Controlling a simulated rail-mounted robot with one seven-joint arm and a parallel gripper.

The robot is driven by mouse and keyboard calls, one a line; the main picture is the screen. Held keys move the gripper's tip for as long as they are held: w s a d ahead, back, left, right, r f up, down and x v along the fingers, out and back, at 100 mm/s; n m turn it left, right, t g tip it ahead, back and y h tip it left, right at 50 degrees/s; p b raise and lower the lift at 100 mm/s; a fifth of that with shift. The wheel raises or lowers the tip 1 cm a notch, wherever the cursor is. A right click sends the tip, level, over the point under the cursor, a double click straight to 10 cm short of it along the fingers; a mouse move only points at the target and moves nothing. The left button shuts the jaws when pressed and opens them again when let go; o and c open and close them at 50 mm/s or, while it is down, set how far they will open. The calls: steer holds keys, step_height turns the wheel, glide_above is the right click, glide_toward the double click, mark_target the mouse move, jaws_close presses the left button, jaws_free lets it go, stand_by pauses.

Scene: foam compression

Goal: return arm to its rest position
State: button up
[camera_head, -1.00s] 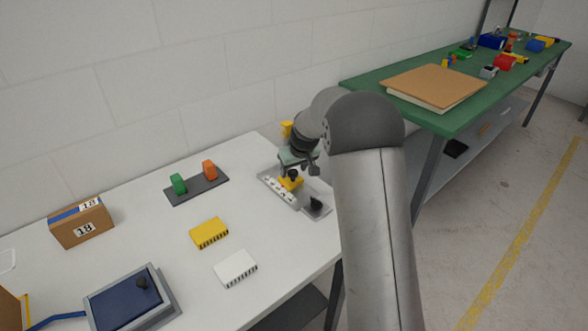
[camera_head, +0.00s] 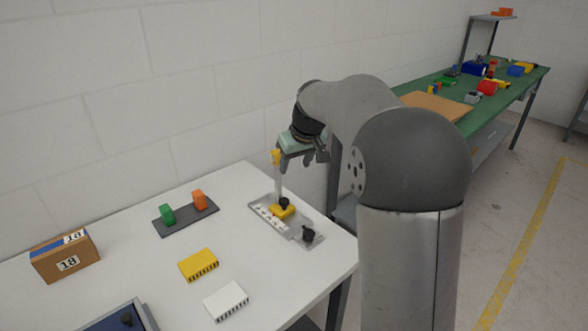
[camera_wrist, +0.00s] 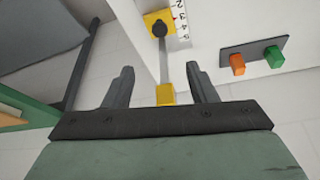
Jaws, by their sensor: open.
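My gripper (camera_head: 296,158) is raised above the right end of the white table (camera_head: 235,180), behind the compression fixture (camera_head: 262,218). In the wrist view my gripper (camera_wrist: 160,88) has its two dark fingers spread apart with nothing held between them. The fixture has a grey base with a white scale, a yellow block (camera_head: 283,211) with a black knob, and an upright post with a yellow top (camera_head: 276,157). In the wrist view the post (camera_wrist: 165,70) appears between the fingers, but I cannot tell its distance from them.
A dark plate (camera_head: 186,214) carries a green and an orange block. A yellow block (camera_head: 198,264), a white block (camera_head: 226,300), a cardboard box marked 18 (camera_head: 66,258) and a blue-topped device (camera_head: 115,320) are on the table. A green workbench (camera_head: 455,100) stands at the right.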

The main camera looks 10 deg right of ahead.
stand_by(0.3)
steer(key=s+a+f+m+g, duration=0.1)
steer(key=s+f, duration=0.2)
steer(key=s, duration=0.9)
steer(key=s+a+f+g, duration=0.1)
steer(key=s+f, duration=0.2)
steer(key=s, duration=0.9)
steer(key=s+a+f+m+g+h, duration=0.1)
steer(key=s+f+g, duration=0.1)
steer(key=s, duration=1)
steer(key=shift+s+a+f+m+p, duration=0.15)
steer(key=shift+a+f+m+p, duration=0.2)
steer(key=shift+f, duration=0.55)
